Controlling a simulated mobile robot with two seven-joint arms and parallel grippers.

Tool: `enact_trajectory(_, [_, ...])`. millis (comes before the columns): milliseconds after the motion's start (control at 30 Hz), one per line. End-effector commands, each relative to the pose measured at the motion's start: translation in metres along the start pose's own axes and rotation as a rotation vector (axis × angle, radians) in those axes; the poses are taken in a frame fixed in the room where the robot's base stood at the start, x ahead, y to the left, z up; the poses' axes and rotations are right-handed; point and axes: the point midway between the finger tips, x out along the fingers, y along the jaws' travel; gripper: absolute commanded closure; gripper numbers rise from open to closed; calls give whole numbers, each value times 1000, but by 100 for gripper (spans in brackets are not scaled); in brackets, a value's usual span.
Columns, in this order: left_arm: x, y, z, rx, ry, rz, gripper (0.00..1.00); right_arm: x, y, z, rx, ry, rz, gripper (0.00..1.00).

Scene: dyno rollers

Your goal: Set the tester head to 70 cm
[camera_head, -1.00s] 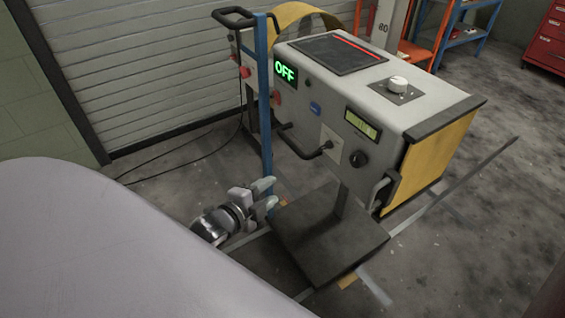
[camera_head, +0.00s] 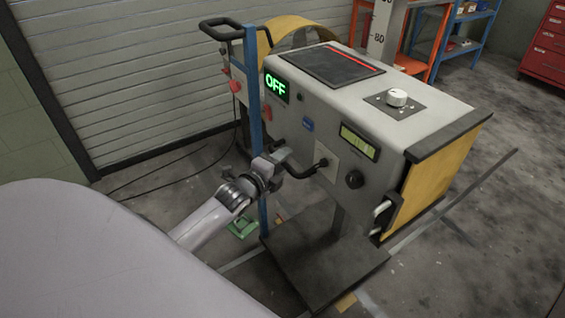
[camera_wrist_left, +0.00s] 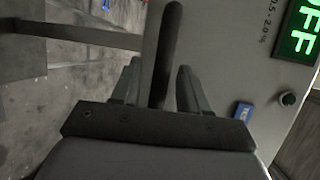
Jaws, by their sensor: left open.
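The tester head (camera_head: 330,110) is a grey box with a yellow end, carried above a dark base plate (camera_head: 325,265). A green OFF sign (camera_head: 276,86) glows on its front, near a small display (camera_head: 359,141) whose digits I cannot read. A pale scale post (camera_head: 384,30) behind it shows an 80 mark. My left gripper (camera_head: 287,158) is open at a black handle (camera_head: 319,166) on the head's front. In the left wrist view the handle (camera_wrist_left: 169,40) runs between the two open fingers (camera_wrist_left: 159,68); contact cannot be told. My right gripper is not in view.
A blue upright (camera_head: 253,120) with a black top handle stands just left of my left gripper. A cable lies on the floor by the shutter (camera_head: 150,80). Shelves (camera_head: 465,35) and a red cabinet (camera_head: 550,45) stand at the back right. The right floor is clear.

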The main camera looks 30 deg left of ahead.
Motion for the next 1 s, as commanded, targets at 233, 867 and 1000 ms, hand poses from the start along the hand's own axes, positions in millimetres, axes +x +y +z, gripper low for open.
enact_trajectory(233, [4, 0, 0, 0, 1, 0, 56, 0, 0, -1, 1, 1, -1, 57])
enact_trajectory(867, [9, 34, -3, 0, -1, 7, 100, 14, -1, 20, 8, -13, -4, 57])
enact_trajectory(1000, [14, 64, -5, 0, -1, 12, 100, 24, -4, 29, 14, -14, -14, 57])
